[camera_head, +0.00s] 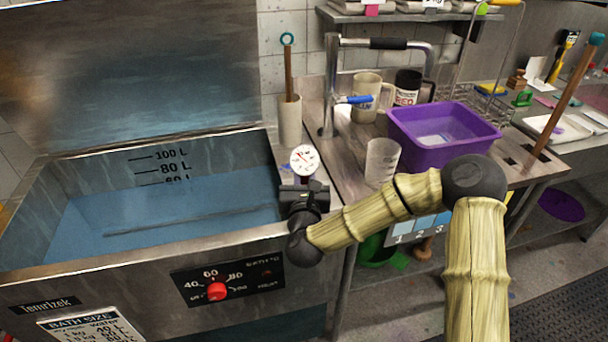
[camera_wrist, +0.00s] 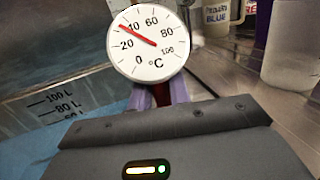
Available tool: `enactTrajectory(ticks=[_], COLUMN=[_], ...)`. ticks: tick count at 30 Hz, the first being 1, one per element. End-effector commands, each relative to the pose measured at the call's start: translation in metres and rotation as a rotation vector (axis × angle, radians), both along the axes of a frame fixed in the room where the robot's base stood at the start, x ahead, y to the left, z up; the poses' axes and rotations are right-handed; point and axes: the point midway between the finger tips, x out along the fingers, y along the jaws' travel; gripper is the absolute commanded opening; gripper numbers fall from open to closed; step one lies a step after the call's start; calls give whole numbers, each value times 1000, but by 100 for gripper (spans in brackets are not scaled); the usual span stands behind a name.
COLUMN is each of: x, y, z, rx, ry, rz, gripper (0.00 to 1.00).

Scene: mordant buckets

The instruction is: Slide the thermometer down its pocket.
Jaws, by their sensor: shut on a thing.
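The thermometer (camera_head: 304,160) has a round white dial with a red needle. It stands upright at the right rim of the steel bath (camera_head: 150,241). My gripper (camera_head: 304,186) is just below the dial and shut on the thermometer. In the wrist view the dial (camera_wrist: 149,43) faces me, its needle between 20 and 40, with purple parts beneath it. My gripper's dark body (camera_wrist: 165,138) hides the lower stem. The pocket cannot be made out, so I cannot tell how far the stem is in it.
Blue liquid fills the bath left of my gripper. A grey holder (camera_head: 290,122) with a wooden stick stands behind it. A clear beaker (camera_head: 382,161), a tap (camera_head: 331,90) and a purple tub (camera_head: 444,150) stand to the right.

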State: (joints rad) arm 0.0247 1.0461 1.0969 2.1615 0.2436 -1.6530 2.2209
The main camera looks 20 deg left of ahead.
Motion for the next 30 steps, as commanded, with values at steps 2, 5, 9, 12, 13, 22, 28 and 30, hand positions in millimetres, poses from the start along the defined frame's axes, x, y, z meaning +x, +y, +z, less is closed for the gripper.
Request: enactTrajectory(ticks=[2,5,9,12,13,22,28,30], x=[0,0,0,0,0,0,0,-2], y=[0,0,0,0,0,0,0,-1], z=[-2,-4,-7,-9,-10,-10,-10,-11], rx=[0,0,0,0,0,0,0,0], ry=[-1,-1,-1,-1,-1,-1,0,0], rz=[0,0,0,0,0,0,0,1], gripper=[0,0,0,0,0,44,44,44])
